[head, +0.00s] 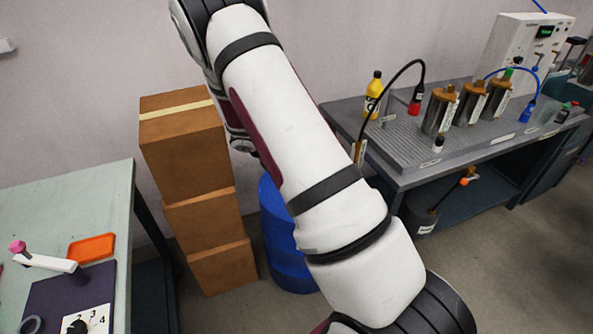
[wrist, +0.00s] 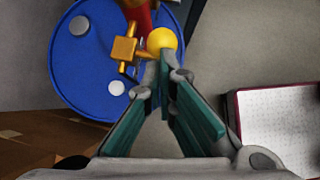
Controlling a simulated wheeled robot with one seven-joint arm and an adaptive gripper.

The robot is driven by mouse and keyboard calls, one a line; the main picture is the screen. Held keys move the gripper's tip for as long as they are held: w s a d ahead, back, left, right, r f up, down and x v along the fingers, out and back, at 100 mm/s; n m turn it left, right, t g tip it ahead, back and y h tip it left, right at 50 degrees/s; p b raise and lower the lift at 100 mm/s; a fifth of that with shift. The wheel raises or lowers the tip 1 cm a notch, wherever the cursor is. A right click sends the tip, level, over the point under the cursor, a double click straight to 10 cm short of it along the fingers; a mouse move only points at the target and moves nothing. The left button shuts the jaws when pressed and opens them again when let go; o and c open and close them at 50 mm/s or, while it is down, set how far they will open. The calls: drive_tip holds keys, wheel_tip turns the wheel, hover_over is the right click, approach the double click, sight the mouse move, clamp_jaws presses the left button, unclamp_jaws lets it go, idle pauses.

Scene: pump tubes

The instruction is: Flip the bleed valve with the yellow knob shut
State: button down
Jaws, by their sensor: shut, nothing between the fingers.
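The yellow knob (wrist: 161,39) shows in the wrist view as a round ball just beyond my fingertips. It is beside a brass-coloured valve body (wrist: 124,48) with a small side stub, above the blue drum's lid (wrist: 75,70). A short stem seems to join knob and body. My gripper (wrist: 163,68) is shut and empty, its teal fingers meeting at the tips right below the knob in the picture; I cannot tell whether they touch it. In the head view my arm hides the valve and gripper, and the blue drum (head: 290,274) shows partly behind it.
A red part (wrist: 138,14) rises behind the valve. A white panel with a dark red edge (wrist: 280,125) is at right. In the head view, stacked cardboard boxes (head: 190,190) stand left of the drum. A grey bench (head: 400,165) with bottles and canisters is at right, a green-topped table (head: 90,205) at left.

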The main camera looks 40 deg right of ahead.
idle(0.3)
drive_tip(key=a+f+v, duration=0.1)
drive_tip(key=a+v, duration=0.1)
drive_tip(key=v, duration=1.1)
drive_tip(key=shift+f, duration=0.4)
drive_tip(key=shift+w, duration=0.15)
drive_tip(key=s+a+r+m+t+y, duration=0.1)
drive_tip(key=s+a+r+m, duration=0.1)
drive_tip(key=s+r+m, duration=0.3)
drive_tip(key=s+a+r+m+y, duration=0.1)
drive_tip(key=s+a+r+y, duration=0.1)
drive_tip(key=s+r, duration=0.3)
drive_tip(key=s+a+r+m+t+y, duration=0.1)
drive_tip(key=s+a+r+m, duration=0.2)
drive_tip(key=r, duration=0.4)
drive_tip(key=s+a+r+m+t+y, duration=0.1)
drive_tip(key=s+a+m, duration=0.3)
drive_tip(key=s, duration=0.4)
drive_tip(key=s+a+r+m+t+y, duration=0.1)
drive_tip(key=s+a+r+m, duration=0.3)
drive_tip(key=s, duration=0.4)
drive_tip(key=shift+s+a+t+y+p, duration=0.15)
drive_tip(key=shift+s+t+y+p, duration=0.25)
drive_tip(key=shift+y, duration=0.5)
